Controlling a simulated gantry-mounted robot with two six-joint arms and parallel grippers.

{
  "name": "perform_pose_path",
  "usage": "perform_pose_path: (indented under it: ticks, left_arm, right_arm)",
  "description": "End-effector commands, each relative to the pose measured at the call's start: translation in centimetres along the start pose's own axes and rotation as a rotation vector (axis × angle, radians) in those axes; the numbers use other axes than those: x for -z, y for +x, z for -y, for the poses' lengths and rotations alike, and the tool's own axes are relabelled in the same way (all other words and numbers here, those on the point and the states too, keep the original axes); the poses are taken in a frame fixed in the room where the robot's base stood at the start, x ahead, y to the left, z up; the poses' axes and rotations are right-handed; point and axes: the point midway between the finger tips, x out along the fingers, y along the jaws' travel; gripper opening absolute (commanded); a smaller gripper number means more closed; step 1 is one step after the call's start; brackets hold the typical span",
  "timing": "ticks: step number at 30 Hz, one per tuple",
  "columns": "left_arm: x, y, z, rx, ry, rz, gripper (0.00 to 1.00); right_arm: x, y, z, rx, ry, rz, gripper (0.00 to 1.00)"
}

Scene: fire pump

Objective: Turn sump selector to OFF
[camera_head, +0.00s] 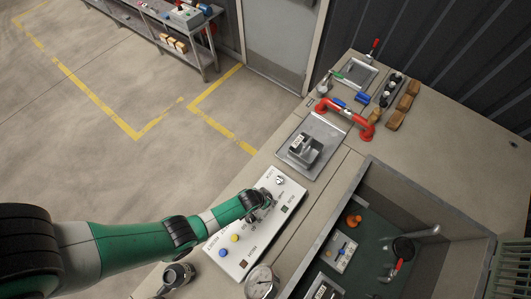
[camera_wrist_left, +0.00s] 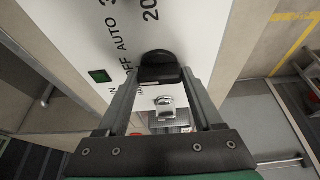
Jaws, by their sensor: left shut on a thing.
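The white control panel (camera_head: 232,247) lies on the bench, with a yellow button, a blue button and small square lamps. In the left wrist view, a black selector knob (camera_wrist_left: 160,68) sits between the two fingers of my left gripper (camera_wrist_left: 158,82), which is shut on it. The printed words beside it include AUTO and a partly covered OFF (camera_wrist_left: 127,66). The knob's pointer direction is not clear. In the head view, my left gripper (camera_head: 267,199) is at the panel's upper part and hides the knob. My right gripper is not in view.
A silver switch (camera_head: 280,181) is at the panel's far end. A gauge (camera_head: 261,280) and a metal cylinder (camera_head: 177,276) stand near the front.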

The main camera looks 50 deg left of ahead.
Motion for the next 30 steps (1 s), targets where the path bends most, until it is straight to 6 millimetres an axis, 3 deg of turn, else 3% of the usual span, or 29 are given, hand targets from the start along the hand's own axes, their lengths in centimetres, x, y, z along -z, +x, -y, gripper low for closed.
perform_pose_path:
  ticks: [16, 17, 18, 22, 30]
  left_arm:
    - [-0.11, 0.04, 0.02, 0.012, -0.031, 0.003, 0.12]
    - [-0.11, 0.04, 0.01, 0.012, -0.031, 0.003, 0.69]
    - [-0.11, 0.04, 0.01, 0.012, -0.031, 0.003, 0.76]
    - [-0.09, 0.03, 0.01, 0.012, -0.031, 0.003, 0.97]
    - [-0.03, -0.07, -0.01, 0.012, -0.030, 0.002, 0.97]
  right_arm:
    - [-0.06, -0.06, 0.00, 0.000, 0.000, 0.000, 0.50]
    - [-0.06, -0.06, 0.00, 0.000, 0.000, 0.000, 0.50]
    - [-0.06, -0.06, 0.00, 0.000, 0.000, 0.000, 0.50]
    - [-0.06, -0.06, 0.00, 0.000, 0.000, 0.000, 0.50]
    - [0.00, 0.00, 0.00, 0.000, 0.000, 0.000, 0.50]
